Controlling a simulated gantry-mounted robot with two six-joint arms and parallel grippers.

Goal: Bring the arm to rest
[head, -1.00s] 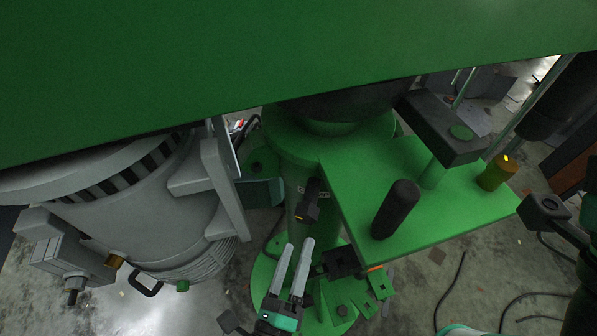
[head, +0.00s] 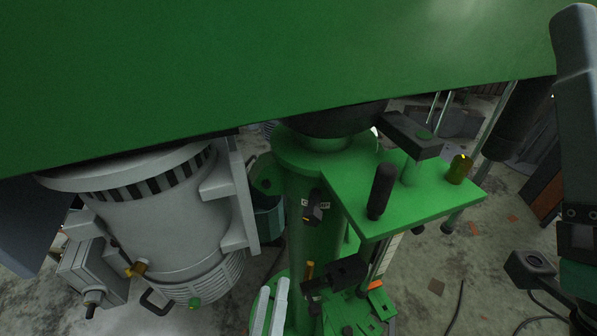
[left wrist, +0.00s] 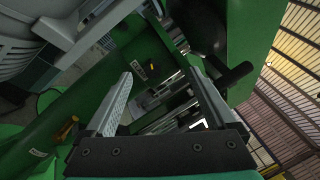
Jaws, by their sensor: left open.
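My left gripper (head: 272,298) is at the bottom of the head view, in front of the green column (head: 311,250) of the disperser. Its two pale fingers point up, stand apart and have nothing between them. In the left wrist view, the fingers (left wrist: 164,84) are spread wide, with green machine parts behind the gap. A black knob (head: 316,213) sits on the column above the gripper, apart from it. One of my right arm's links (head: 578,110) shows at the right edge; its fingers are not seen.
A grey motor (head: 175,220) stands left. A black clamp-like part (head: 337,272) lies close right of the gripper. A large green housing (head: 280,75) hangs overhead.

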